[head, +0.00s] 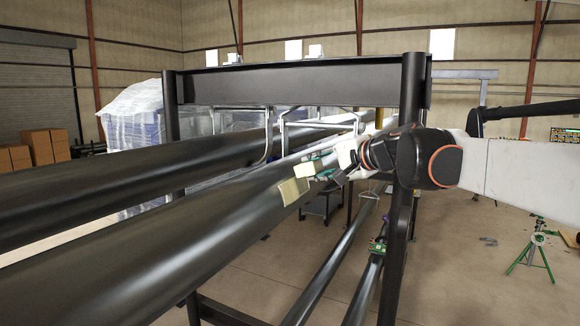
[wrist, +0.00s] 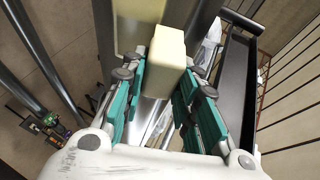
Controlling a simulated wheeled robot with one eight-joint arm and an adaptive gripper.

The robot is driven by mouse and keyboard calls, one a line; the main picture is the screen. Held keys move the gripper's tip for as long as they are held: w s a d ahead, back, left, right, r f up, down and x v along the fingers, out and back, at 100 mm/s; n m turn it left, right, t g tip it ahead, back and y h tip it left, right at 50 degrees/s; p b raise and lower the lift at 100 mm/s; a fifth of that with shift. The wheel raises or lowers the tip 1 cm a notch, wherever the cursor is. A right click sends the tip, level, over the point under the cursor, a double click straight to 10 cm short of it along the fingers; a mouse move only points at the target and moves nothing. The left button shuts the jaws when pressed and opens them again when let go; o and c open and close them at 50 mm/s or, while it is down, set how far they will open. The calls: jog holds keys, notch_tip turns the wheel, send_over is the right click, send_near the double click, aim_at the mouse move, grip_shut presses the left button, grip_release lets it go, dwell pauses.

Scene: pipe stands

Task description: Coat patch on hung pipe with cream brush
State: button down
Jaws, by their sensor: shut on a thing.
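The hung pipe (head: 190,235) is a large dark pipe running diagonally across the head view. A cream patch (head: 289,192) shows on its side, near the frame's upright; it also shows at the top of the wrist view (wrist: 136,20). My gripper (head: 320,170) is beside the pipe, its green-padded fingers shut on the cream brush (head: 305,169). In the wrist view the brush (wrist: 166,62) is a pale block sticking out between the fingers, its far end close to the patch. I cannot tell whether they touch. The fingers hide the brush's lower part.
A second large pipe (head: 120,172) runs behind the hung one. A dark steel frame has an upright post (head: 411,90) close to my arm and a crossbeam (head: 290,84) above. Thinner pipes (head: 340,255) lie lower down. A green tripod stand (head: 533,250) stands on open floor at right.

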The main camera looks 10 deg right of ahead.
jog(key=shift+a+f, duration=0.1)
jog(key=shift+a, duration=0.05)
jog(key=shift+w+a+f, duration=0.15)
jog(key=shift+w+a, duration=0.15)
jog(key=shift+a, duration=0.05)
jog(key=shift+f+b, duration=0.1)
jog(key=shift+b, duration=0.2)
